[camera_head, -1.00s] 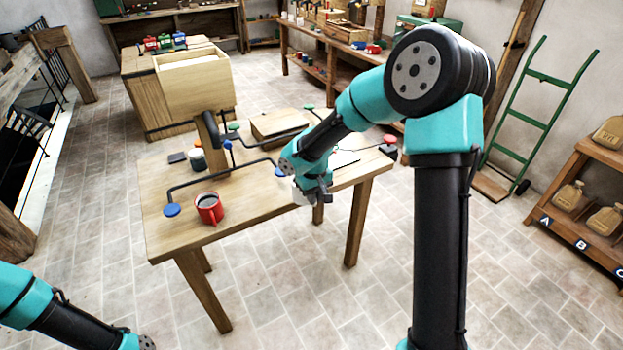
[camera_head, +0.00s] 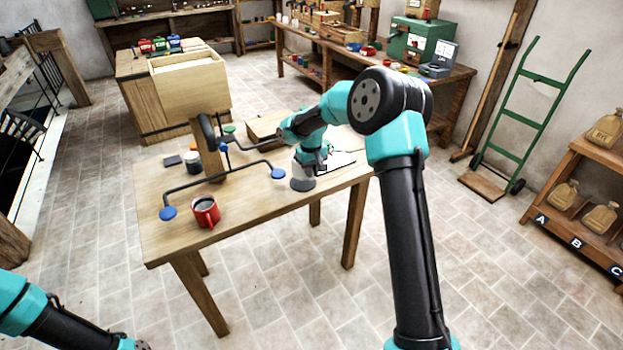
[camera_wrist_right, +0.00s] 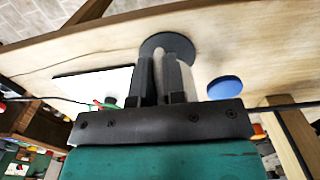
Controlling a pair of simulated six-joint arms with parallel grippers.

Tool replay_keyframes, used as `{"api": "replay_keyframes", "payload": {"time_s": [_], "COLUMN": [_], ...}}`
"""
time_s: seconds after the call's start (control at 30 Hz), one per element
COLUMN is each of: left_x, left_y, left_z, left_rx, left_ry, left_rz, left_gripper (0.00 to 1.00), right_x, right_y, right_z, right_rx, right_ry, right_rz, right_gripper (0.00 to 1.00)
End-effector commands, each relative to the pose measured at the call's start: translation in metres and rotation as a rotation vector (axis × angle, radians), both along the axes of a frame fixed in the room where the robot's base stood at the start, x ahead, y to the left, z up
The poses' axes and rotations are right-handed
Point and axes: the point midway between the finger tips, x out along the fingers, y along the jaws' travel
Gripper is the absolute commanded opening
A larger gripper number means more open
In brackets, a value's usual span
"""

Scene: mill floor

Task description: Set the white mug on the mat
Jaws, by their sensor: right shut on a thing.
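My right gripper (camera_head: 318,166) is low over the right part of the wooden table and shut on the white mug. In the right wrist view, a pale strip of the mug (camera_wrist_right: 159,75) shows between the fingers of the gripper (camera_wrist_right: 166,72); most of it is hidden. The dark grey round mat (camera_head: 303,185) lies near the table's front edge, just below the gripper. The mat also shows in the right wrist view (camera_wrist_right: 180,43), beyond the fingertips. I cannot tell whether the mug touches it. My left gripper is out of view; only my left arm shows at bottom left.
A red mug (camera_head: 206,211) with dark contents stands at the table's front left. A dark bent rod frame with blue discs (camera_head: 278,173) stands between it and the mat. A wooden box (camera_head: 265,124) and a white sheet (camera_head: 340,160) lie near the gripper.

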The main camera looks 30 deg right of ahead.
Motion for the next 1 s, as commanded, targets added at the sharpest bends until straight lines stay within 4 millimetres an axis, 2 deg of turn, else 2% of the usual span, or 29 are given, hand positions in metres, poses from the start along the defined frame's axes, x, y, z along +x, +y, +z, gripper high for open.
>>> {"api": "replay_keyframes", "payload": {"time_s": [0.23, 0.5, 0.93, 0.97, 1.0], "left_x": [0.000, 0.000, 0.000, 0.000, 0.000], "left_y": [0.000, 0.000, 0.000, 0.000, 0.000], "left_z": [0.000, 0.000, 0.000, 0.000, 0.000], "left_rx": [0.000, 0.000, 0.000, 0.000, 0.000], "left_ry": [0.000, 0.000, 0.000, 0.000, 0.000], "left_rz": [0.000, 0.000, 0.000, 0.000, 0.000], "left_gripper": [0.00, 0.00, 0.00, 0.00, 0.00], "right_x": [0.000, 0.000, 0.000, -0.001, -0.001], "right_y": [0.000, 0.000, 0.000, 0.000, 0.000], "right_z": [-0.004, -0.033, -0.038, -0.038, -0.038], "right_rx": [0.000, -0.001, 0.000, 0.000, 0.000], "right_ry": [0.001, 0.000, 0.001, 0.001, 0.001], "right_rz": [0.000, 0.000, 0.000, 0.000, 0.000], "right_gripper": [0.00, 0.00, 0.00, 0.13, 0.17]}}
